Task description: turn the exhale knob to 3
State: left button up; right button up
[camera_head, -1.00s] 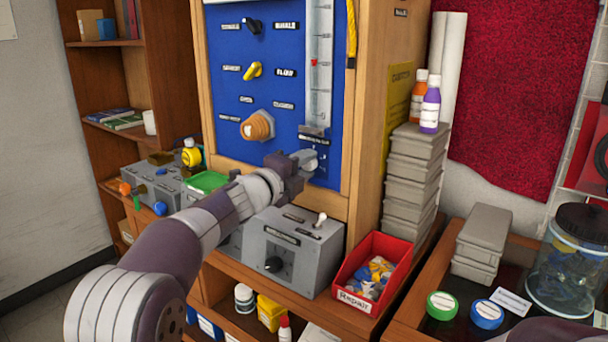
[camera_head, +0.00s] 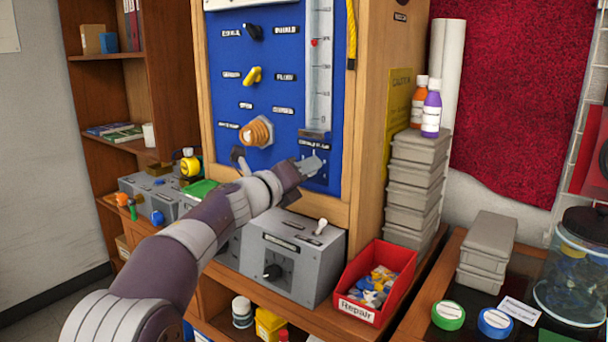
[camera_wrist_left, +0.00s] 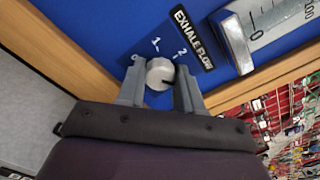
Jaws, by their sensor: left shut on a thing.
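The exhale knob (camera_wrist_left: 160,72) is a small round light-grey knob on the blue panel. It shows in the left wrist view below the "EXHALE FLOW" label (camera_wrist_left: 193,38), with the marks 1 and 2 beside it. A mark 3 does not show, and I cannot tell which mark the knob points to. My left gripper (camera_wrist_left: 160,82) is shut on the knob, one finger on each side. In the head view my left gripper (camera_head: 300,172) is at the lower right of the blue panel (camera_head: 284,85) and hides the knob. My right gripper is not in view.
An orange knob (camera_head: 257,131) and a yellow knob (camera_head: 252,76) are on the panel, left of the gauge (camera_head: 318,70). Below my left arm is a grey box (camera_head: 290,262) with a toggle switch. A red bin (camera_head: 376,288) and stacked grey boxes (camera_head: 412,180) stand right.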

pick_arm(q)
jog(key=shift+f, duration=0.15)
dwell(0.3)
jog(key=o, duration=1)
jog(key=shift+o, duration=0.2)
jog(key=b+v, duration=0.2)
jog(key=v, duration=1)
jog(key=shift+s+a, duration=0.15)
jog(key=shift+s, duration=0.1)
